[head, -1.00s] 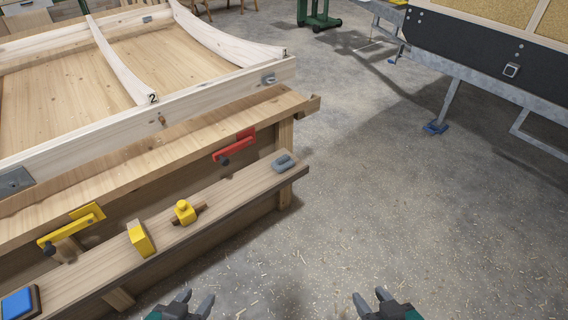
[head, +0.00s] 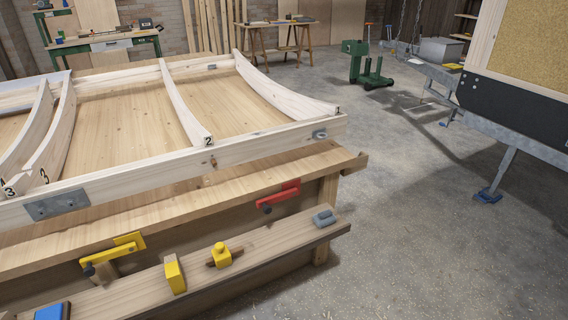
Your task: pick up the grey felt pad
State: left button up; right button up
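A small grey piece (head: 324,217) lies at the right end of the low wooden ledge (head: 285,240) along the bench's front. It has a raised lighter part on top; I cannot tell for sure from here that it is the felt pad. No other grey pad shows on the ledge. Nothing touches or covers this piece. Neither of my grippers is in the head view now.
On the ledge are a yellow-and-wood block (head: 175,275), a yellow knobbed tool (head: 221,255) and a blue pad (head: 52,312). A red clamp (head: 278,197) and yellow clamp (head: 112,254) hang above. A timber frame (head: 180,165) covers the bench.

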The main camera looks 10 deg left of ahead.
aim_at(325, 218)
jog(key=i+z, duration=0.25)
jog(key=i, duration=0.25)
jog(key=i+j+z, duration=0.2)
jog(key=i, duration=0.3)
jog(key=i+j+z, duration=0.1)
jog(key=i+z, duration=0.15)
jog(key=i, duration=0.25)
